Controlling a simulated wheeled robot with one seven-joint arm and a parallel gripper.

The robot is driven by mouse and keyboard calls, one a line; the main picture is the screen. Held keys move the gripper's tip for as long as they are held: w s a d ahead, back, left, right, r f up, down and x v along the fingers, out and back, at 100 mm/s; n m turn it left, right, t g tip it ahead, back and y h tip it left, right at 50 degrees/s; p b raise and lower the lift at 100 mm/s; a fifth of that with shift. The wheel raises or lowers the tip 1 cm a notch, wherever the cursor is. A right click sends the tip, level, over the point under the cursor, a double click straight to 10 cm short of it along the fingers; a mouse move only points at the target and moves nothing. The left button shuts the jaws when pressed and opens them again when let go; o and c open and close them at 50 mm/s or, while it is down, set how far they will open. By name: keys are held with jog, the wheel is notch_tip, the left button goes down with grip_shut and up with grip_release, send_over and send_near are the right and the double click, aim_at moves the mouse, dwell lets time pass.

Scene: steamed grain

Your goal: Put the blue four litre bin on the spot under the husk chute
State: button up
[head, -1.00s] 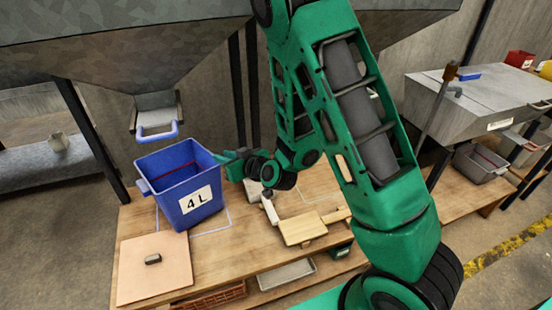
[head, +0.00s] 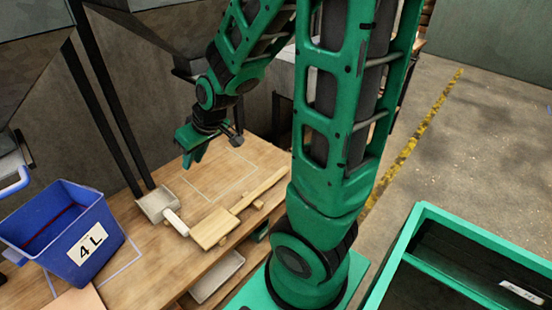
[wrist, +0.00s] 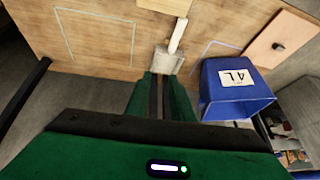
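The blue bin (head: 62,228) marked 4 L stands upright and open at the left of the bench. It also shows in the wrist view (wrist: 235,95). The chute end with a blue lip (head: 14,183) hangs above and behind the bin at the left edge. My gripper (head: 190,158) is above the bench, to the right of and apart from the bin. In the wrist view the fingertips (wrist: 160,76) have a narrow empty gap.
A metal scoop (head: 158,204) with a pale handle lies near the bench middle, beside a wooden board (head: 214,229). Another empty outline (head: 222,176) lies behind. Dark legs (head: 108,110) rise at the back. A grey tray (head: 217,277) sits on the lower shelf.

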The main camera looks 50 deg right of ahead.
jog(key=s+d+r+m+g, duration=0.2)
jog(key=s+d, duration=0.1)
jog(key=s, duration=0.4)
jog(key=s+d+r+m+g, duration=0.1)
jog(key=s+d+r+m, duration=0.1)
jog(key=s, duration=0.6)
jog(key=s+d+r+m+g+h, duration=0.1)
jog(key=s+d+r+m+g, duration=0.1)
jog(key=s, duration=0.6)
jog(key=shift+s+d+r+m+g, duration=0.3)
jog(key=shift+d+r+m, duration=0.15)
jog(key=shift+d, duration=0.35)
jog(key=shift+w, duration=0.1)
jog(key=shift+w+f, duration=0.3)
jog(key=shift+w, duration=0.3)
